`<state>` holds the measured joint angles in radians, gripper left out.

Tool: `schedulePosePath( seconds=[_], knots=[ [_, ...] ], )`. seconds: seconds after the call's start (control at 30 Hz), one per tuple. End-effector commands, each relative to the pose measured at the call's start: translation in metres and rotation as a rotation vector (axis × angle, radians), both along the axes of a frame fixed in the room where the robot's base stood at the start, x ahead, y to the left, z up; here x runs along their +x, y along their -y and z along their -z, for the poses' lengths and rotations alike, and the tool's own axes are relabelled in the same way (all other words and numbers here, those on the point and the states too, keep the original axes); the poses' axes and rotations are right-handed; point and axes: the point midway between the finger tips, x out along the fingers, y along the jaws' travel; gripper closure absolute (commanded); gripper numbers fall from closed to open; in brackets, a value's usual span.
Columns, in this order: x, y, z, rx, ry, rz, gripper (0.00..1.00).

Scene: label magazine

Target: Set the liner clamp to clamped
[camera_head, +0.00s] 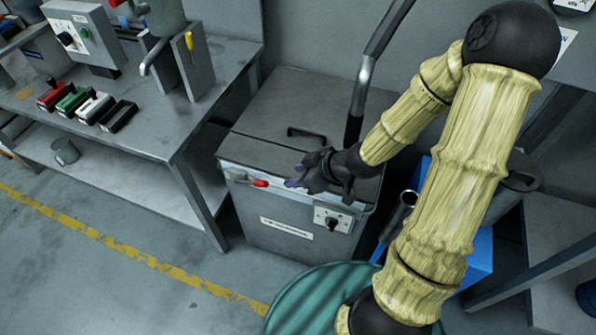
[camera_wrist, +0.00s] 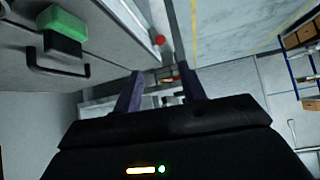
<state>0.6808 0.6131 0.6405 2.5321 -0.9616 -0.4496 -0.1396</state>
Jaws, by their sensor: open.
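A grey metal cabinet (camera_head: 290,205) with a dark lid stands in the middle of the head view. A small lever with a red grip (camera_head: 260,183) lies along its upper front edge, left of my gripper; I take it for the liner clamp. A red tip (camera_wrist: 158,40) shows ahead of the fingers in the wrist view. My gripper (camera_head: 296,175) is open, at the cabinet's front edge, right of the red grip and apart from it. Its two purple fingers (camera_wrist: 160,80) have no object held between them. I cannot read whether the clamp is clamped.
A black rotary switch (camera_head: 332,222) sits on the front below my gripper. The lid has a black handle (camera_head: 307,133). A steel bench (camera_head: 140,135) with several coloured stampers stands left. A blue bin (camera_head: 480,250) is at the right. Floor lies clear at front left.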

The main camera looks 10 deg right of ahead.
Motion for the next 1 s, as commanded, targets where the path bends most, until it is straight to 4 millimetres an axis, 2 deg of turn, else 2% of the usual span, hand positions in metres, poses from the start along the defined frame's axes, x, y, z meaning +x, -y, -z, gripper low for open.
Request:
schedulePosePath(
  seconds=[0.13, 0.33, 0.37, 0.53, 0.7, 0.83, 1.0],
  knots=[
    [0.000, 0.001, 0.001, 0.000, 0.000, 0.001, 0.59],
    [0.000, 0.008, 0.003, -0.052, -0.030, 0.036, 0.98],
    [-0.001, 0.012, 0.004, -0.076, -0.044, 0.052, 1.00],
    [-0.009, 0.045, 0.002, -0.260, -0.159, 0.232, 1.00],
    [-0.032, 0.079, -0.027, -0.388, -0.290, 0.518, 1.00],
    [-0.056, 0.086, -0.055, -0.377, -0.387, 0.723, 1.00],
    [-0.081, 0.079, -0.076, -0.304, -0.489, 0.870, 1.00]
  ],
)
